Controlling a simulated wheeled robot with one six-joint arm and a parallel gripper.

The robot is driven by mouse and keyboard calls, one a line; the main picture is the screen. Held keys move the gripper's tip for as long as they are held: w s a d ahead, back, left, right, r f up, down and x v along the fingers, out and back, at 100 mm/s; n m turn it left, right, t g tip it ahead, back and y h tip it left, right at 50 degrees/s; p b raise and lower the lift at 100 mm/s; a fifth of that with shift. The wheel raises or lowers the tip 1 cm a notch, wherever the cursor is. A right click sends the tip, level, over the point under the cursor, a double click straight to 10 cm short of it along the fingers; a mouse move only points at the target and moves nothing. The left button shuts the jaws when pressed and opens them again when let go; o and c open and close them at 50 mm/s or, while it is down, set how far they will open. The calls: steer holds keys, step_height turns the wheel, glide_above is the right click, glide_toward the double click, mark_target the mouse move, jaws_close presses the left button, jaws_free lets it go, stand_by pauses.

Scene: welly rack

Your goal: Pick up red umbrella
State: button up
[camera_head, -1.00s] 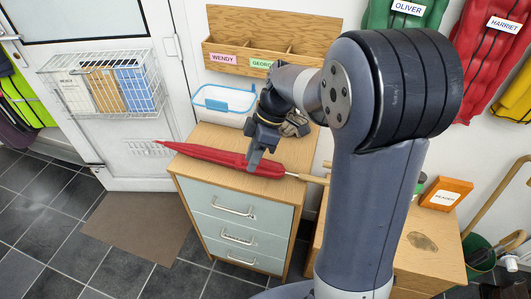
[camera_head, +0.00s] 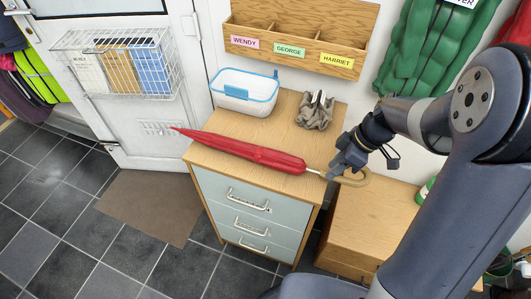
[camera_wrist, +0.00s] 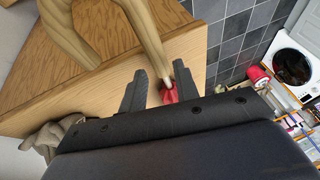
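The red umbrella (camera_head: 245,150) lies furled across the top of the drawer cabinet (camera_head: 215,122), its tip pointing left past the edge. Its pale shaft and wooden hook handle (camera_head: 357,181) stick out past the right edge. My gripper (camera_head: 335,174) is at the handle end, apart from the red cloth. In the wrist view my gripper (camera_wrist: 158,84) has its two fingers spread, with the wooden handle (camera_wrist: 148,32) running between or just beyond them. A bit of red umbrella (camera_wrist: 168,96) shows between the fingers. Contact with the handle cannot be told.
A white and blue box (camera_head: 246,92) and grey-brown gloves (camera_head: 316,110) stand at the back of the cabinet top. A named wooden wall rack (camera_head: 290,38) hangs above. A lower wooden cabinet (camera_head: 345,225) stands to the right. Tiled floor is open at left.

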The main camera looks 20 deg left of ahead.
steer(key=shift+x, duration=1.35)
steer(key=shift+c, duration=0.4)
jaws_close()
